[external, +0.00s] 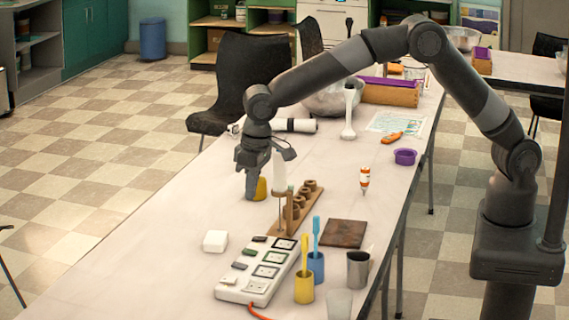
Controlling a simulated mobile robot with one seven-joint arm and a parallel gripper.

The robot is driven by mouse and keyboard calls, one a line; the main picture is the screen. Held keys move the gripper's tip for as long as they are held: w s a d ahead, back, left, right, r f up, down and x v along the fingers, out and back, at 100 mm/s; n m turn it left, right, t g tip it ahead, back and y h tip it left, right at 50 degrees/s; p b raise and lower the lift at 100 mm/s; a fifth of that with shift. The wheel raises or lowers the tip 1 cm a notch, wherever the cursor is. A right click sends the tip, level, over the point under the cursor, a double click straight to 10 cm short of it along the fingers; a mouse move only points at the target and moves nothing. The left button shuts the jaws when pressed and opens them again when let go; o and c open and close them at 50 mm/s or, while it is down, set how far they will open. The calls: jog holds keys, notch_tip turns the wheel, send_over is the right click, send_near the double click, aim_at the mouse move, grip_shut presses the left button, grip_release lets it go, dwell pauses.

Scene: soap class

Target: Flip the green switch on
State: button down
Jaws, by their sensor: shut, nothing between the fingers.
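A white power strip (238,292) lies on the table at the lower middle, with several square sockets and a row of small dark switches along its left side. One switch (249,252) looks greenish, but the switches are too small to tell their colours or positions surely. My gripper (251,196) points down over the table, behind the strip and apart from it. It is shut and empty. A yellow object (262,188) shows just right of its fingers; I cannot tell whether they touch.
A wooden peg stand with rings (300,205) stands between my gripper and the strip's far end. A white block (215,241) lies left of the strip. A yellow cup (304,288), a blue cup (316,268) and a metal cup (358,269) stand to its right.

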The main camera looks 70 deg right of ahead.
aim_at(246, 250)
jog(key=f, duration=0.4)
jog(key=w+f, duration=0.1)
jog(key=f, duration=0.9)
jog(key=shift+w, duration=0.35)
jog(key=shift+w+f, duration=0.1)
jog(key=shift+f, duration=0.05)
jog(key=shift+s, duration=0.85)
jog(key=shift+r, duration=0.25)
notch_tip(246, 250, up, 14)
jog(key=s, duration=0.1)
jog(key=shift+s, duration=0.3)
